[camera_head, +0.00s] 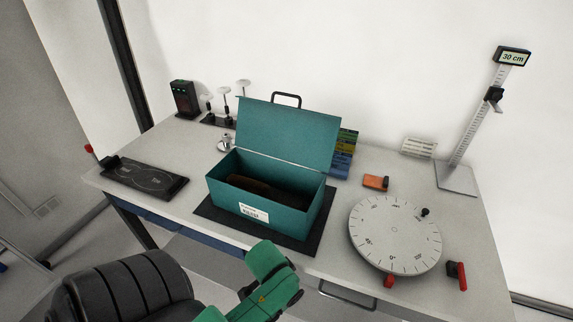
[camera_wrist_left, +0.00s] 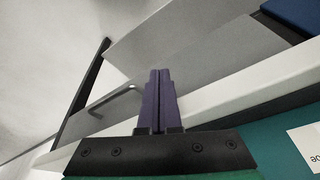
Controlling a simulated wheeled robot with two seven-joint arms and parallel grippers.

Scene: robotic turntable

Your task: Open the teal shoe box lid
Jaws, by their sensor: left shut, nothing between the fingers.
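The teal shoe box (camera_head: 235,198) stands on a dark mat (camera_head: 300,240) near the middle of the table. Its teal lid (camera_head: 285,130) stands raised at the back, tilted a little backward, with a dark handle (camera_head: 287,97) at its top edge. Something dark brown lies inside, partly hidden by the front wall. My left wrist shows at the bottom of the head view, in front of the box; its fingers are hidden there. In the left wrist view my left gripper (camera_wrist_left: 159,75) is shut and empty. The box's teal front (camera_wrist_left: 280,150) shows there at lower right. My right gripper is not in view.
A round white dial (camera_head: 394,240) lies right of the box, with a red-handled clamp (camera_head: 457,275) beside it. A black tray (camera_head: 145,178) lies to the left. A height gauge (camera_head: 470,135) stands at the right. A metal handle (camera_head: 345,298) is on the table front.

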